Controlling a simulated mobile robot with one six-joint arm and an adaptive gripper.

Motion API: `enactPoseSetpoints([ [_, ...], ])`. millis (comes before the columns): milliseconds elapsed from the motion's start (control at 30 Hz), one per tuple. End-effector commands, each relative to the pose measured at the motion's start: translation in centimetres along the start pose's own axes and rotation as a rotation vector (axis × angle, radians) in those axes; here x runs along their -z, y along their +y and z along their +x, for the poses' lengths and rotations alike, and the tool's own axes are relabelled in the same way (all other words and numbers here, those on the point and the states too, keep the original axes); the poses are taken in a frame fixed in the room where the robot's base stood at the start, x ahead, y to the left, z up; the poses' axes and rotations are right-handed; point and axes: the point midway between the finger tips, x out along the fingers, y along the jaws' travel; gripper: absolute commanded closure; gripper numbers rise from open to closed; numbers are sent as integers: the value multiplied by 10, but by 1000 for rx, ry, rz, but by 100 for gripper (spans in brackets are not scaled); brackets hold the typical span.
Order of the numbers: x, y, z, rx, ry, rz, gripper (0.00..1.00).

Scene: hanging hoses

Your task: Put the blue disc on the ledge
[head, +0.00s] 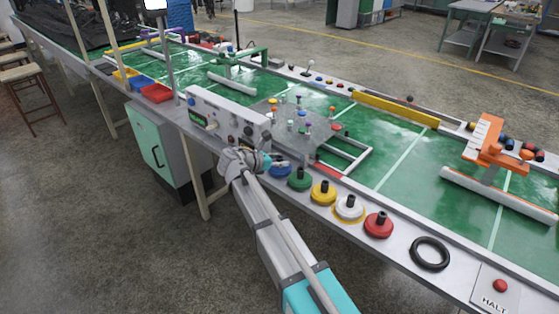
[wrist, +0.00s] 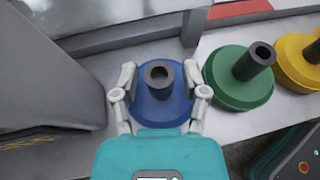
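The blue disc (head: 281,170) has a dark upright stub in its middle. It sits on the grey front ledge (head: 405,245) of the long table, left of the green disc (head: 299,179). In the wrist view the blue disc (wrist: 160,105) lies straight in front of my gripper (wrist: 161,72). The two fingers are spread apart, one on each side of the stub, with clear space between them and the stub. The fingers overlap the disc's edges in the picture; I cannot tell whether they touch it. My gripper (head: 268,161) hides part of the ledge in the head view.
Yellow (head: 323,194), white (head: 348,209) and red (head: 378,225) discs stand in a row to the right, then a black ring (head: 430,253). A grey control box (head: 225,118) stands close on the left. Bare ledge shows between red disc and ring.

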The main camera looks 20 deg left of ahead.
Motion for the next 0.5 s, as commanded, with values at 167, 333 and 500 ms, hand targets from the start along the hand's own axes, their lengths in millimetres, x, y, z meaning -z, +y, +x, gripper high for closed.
enactPoseSetpoints([
  [167,0,0,-1,-1,0,0,34],
  [333,0,1,-1,-1,0,0,34],
  [500,-2,1,-2,-1,0,0,34],
])
